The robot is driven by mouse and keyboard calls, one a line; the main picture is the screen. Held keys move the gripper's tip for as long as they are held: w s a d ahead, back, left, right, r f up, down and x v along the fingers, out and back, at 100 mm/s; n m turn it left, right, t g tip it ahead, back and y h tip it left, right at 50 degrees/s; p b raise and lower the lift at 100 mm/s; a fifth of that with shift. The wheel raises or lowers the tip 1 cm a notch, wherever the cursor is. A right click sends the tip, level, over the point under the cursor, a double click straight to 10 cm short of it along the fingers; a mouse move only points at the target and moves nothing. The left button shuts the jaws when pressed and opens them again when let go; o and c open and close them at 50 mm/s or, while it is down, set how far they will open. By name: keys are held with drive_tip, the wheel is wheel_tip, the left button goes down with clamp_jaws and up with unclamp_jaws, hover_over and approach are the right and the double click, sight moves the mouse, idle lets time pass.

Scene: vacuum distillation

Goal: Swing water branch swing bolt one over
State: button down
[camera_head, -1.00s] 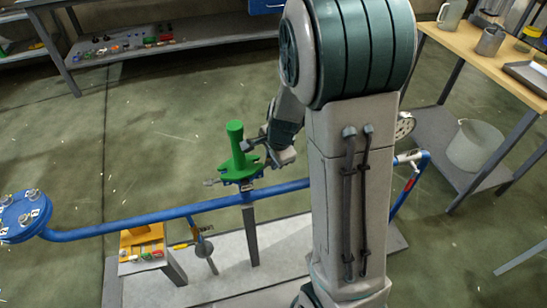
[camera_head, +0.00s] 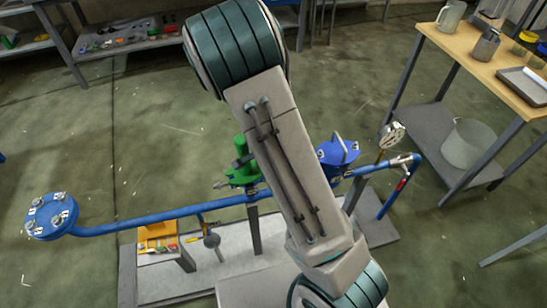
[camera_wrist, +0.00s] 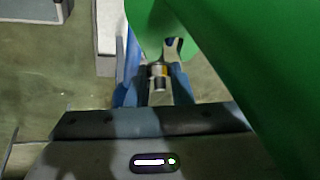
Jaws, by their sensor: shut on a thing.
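The green branch fitting (camera_head: 241,152) stands on the blue water pipe (camera_head: 160,215), partly hidden by my arm in the head view. A swing bolt end (camera_head: 222,185) sticks out at its left side; I cannot tell whether it is bolt one. In the wrist view the green fitting (camera_wrist: 240,60) fills the upper right. My gripper (camera_wrist: 158,76) is shut on a small metal bolt end (camera_wrist: 157,83), close beside the green flange. In the head view my gripper is hidden behind my arm.
A blue valve-like part (camera_head: 338,152) and a round gauge (camera_head: 391,135) stand right of my arm. A blue bolted flange (camera_head: 50,216) ends the pipe at left. An orange tray (camera_head: 157,232) sits on a low stand. A wooden-topped bench (camera_head: 462,42) stands at right.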

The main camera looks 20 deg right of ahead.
drive_tip(key=shift+a, duration=0.15)
drive_tip(key=c, duration=1.5)
unclamp_jaws()
drive_tip(key=shift+a, duration=0.1)
drive_tip(key=shift+c, duration=0.2)
drive_tip(key=shift+r, duration=0.1)
drive_tip(key=shift+r, duration=0.3)
drive_tip(key=r, duration=0.4)
drive_tip(key=shift+s+d+p, duration=0.1)
drive_tip(key=shift+d+p, duration=0.1)
drive_tip(key=shift+p, duration=0.1)
drive_tip(key=s+d+r, duration=0.5)
drive_tip(key=d+r, duration=0.1)
drive_tip(key=d, duration=0.3)
drive_tip(key=shift+s+d+r, duration=0.15)
drive_tip(key=shift+s+d, duration=0.2)
drive_tip(key=shift+d, duration=0.05)
